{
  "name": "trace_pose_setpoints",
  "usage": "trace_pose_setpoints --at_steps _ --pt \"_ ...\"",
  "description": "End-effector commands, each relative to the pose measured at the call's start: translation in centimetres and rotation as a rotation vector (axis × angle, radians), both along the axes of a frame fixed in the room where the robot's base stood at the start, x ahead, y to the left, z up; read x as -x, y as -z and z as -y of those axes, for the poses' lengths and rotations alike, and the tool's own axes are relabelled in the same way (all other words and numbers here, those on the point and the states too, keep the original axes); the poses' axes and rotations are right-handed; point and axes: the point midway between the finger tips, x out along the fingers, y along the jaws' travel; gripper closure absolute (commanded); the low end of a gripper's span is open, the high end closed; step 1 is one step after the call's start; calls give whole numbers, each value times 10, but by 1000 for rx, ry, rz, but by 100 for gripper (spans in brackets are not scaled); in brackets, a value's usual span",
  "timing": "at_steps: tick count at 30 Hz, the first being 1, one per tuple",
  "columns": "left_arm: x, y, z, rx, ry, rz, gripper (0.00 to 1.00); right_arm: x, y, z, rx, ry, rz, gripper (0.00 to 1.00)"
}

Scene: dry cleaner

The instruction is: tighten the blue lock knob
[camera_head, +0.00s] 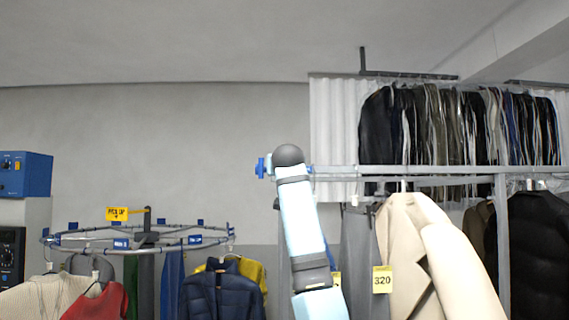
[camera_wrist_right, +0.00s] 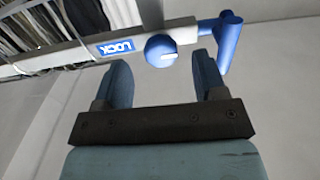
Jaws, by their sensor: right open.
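In the right wrist view my right gripper (camera_wrist_right: 161,72) is open and empty. Its two fingertips point at the knob, one to either side of it in the picture; the knob looks to be just beyond the tips, and I see no contact. In the head view my arm covers the knob area and the right gripper is hidden. My left gripper is not in view.
A blue T-shaped end piece (camera_wrist_right: 228,42) sticks out at the rail's end, close to the right finger; it also shows in the head view (camera_head: 262,167). The rail (camera_head: 430,170) carries coats. A round garment rack (camera_head: 140,240) stands at left, with open space between.

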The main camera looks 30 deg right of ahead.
Motion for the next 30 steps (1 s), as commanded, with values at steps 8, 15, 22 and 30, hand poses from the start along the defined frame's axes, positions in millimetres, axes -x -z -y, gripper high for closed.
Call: trace_pose_setpoints --at_steps 8,15,22,30 --pt "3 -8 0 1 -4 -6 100 -21 0 13 0 0 0 35" --pt "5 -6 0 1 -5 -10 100 -22 0 13 1 0 1 35" --pt "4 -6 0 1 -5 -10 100 -22 0 13 1 0 0 79" --pt "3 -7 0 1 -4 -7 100 -22 0 13 -11 0 8 84"
